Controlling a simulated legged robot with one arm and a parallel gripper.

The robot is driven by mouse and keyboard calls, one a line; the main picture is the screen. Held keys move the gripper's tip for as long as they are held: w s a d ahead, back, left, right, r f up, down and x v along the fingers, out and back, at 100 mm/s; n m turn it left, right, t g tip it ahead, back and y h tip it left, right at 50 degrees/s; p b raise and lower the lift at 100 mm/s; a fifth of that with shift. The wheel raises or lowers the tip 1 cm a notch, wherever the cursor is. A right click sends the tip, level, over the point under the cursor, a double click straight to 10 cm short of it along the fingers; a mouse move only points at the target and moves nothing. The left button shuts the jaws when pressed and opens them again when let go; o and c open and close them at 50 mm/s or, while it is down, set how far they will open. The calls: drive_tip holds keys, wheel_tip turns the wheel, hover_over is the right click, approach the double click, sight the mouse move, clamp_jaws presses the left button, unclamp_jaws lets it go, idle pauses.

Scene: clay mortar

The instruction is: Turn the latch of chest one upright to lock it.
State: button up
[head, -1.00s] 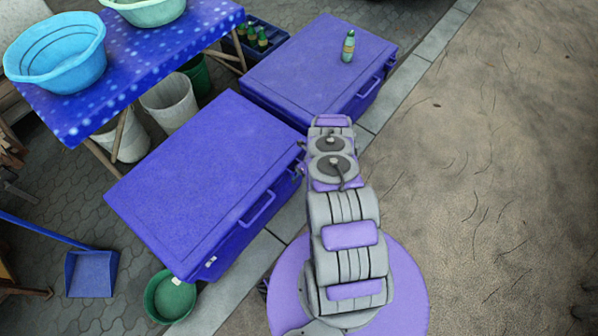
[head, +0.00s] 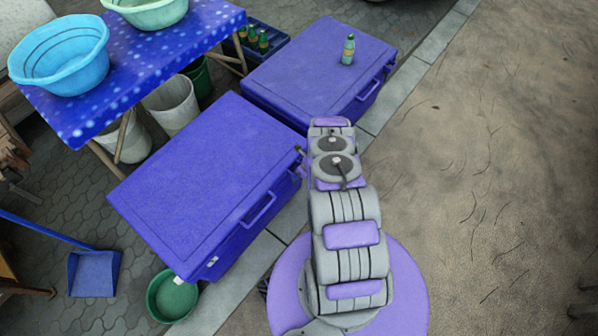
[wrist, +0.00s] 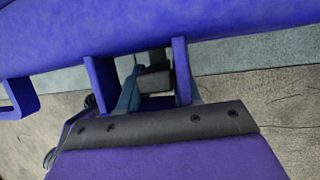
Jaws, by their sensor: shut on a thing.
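The nearer blue-purple chest (head: 205,175) stands with its lid closed, left of my arm in the head view. A second closed chest (head: 320,65) stands behind it. I cannot tell by any label which is chest one. My gripper (wrist: 155,82) is at the front face of the nearer chest, near its far end. In the wrist view its fingers are closed on a small dark latch (wrist: 154,78) between two purple brackets under the chest's edge. The fingers partly hide the latch, and its exact angle is unclear. In the head view my arm hides most of the gripper.
A green bottle (head: 348,49) stands on the far chest. The nearer chest's handle (head: 258,211) sticks out of its front. A table (head: 150,60) with basins is at upper left. A green bowl (head: 172,296) and a dustpan (head: 94,273) lie lower left. Open ground is right.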

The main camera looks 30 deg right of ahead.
drive_tip(key=shift+a+r+t+h+p, duration=0.1)
drive_tip(key=shift+a+t+h+p, duration=0.15)
drive_tip(key=shift+h+p, duration=0.25)
drive_tip(key=shift+d+h, duration=0.15)
drive_tip(key=shift+h, duration=0.15)
drive_tip(key=o, duration=1)
drive_tip(key=shift+c, duration=0.2)
drive_tip(key=p+v, duration=0.5)
drive_tip(key=v, duration=1.2)
drive_tip(key=shift+s+p, duration=0.25)
drive_tip(key=shift+p, duration=0.15)
